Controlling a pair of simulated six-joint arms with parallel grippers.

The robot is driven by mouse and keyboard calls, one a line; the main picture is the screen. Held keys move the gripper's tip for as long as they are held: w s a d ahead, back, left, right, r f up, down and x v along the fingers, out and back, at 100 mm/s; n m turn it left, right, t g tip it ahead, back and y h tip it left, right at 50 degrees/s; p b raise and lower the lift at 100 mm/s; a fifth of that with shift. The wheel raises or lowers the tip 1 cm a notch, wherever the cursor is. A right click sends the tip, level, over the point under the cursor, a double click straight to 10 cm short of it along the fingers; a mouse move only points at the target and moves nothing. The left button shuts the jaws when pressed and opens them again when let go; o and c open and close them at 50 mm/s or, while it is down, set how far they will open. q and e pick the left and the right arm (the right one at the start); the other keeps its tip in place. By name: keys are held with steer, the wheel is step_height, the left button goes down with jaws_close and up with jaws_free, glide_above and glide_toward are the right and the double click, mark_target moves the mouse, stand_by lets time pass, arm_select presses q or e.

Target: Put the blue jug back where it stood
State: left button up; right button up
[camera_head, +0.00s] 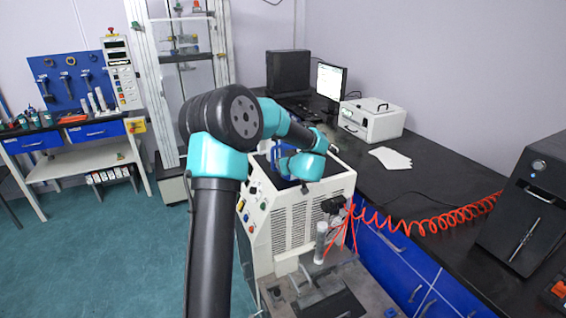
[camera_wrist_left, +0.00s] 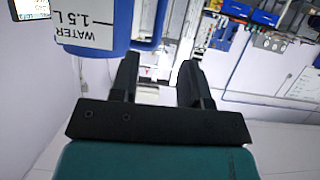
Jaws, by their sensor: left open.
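The blue jug (camera_wrist_left: 92,28) shows at the top left of the left wrist view, with a white label reading WATER 1.5 L upside down. The view cuts off part of it. My left gripper (camera_wrist_left: 157,78) is open, its two dark fingers apart, with the jug close beside the left finger in that picture. I see no jug body between the fingers; whether a finger touches it I cannot tell. A small blue patch (camera_head: 276,153) there may be the jug. My right gripper is not in view.
A black bench (camera_head: 425,170) runs along the right, with a white box (camera_head: 371,120), paper sheets (camera_head: 390,158) and a monitor (camera_head: 330,80). A red coiled hose (camera_head: 430,222) runs from the machine across the bench. A tall test frame (camera_head: 180,70) stands behind.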

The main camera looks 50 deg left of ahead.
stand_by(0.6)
arm_select(q)
steer(key=d+f+m+t+h, duration=0.2)
steer(key=d+f+m+h, duration=0.2)
steer(key=d+f, duration=0.7)
steer(key=d+f+m+t+h, duration=0.2)
steer(key=d+f+m+h, duration=0.25)
steer(key=d+f, duration=0.65)
steer(key=s+d+f+m+g+h, duration=0.2)
steer(key=s+d+f+g+h, duration=0.2)
steer(key=s+d+f, duration=0.3)
steer(key=s+d+f+m+g+h, duration=0.2)
steer(key=s+d+f, duration=0.6)
steer(key=s, duration=0.7)
steer(key=shift+s+d+f+g+h, duration=0.15)
steer(key=shift+d+f+g+h, duration=0.15)
steer(key=shift+d+g+h, duration=0.7)
steer(key=shift+a, duration=0.1)
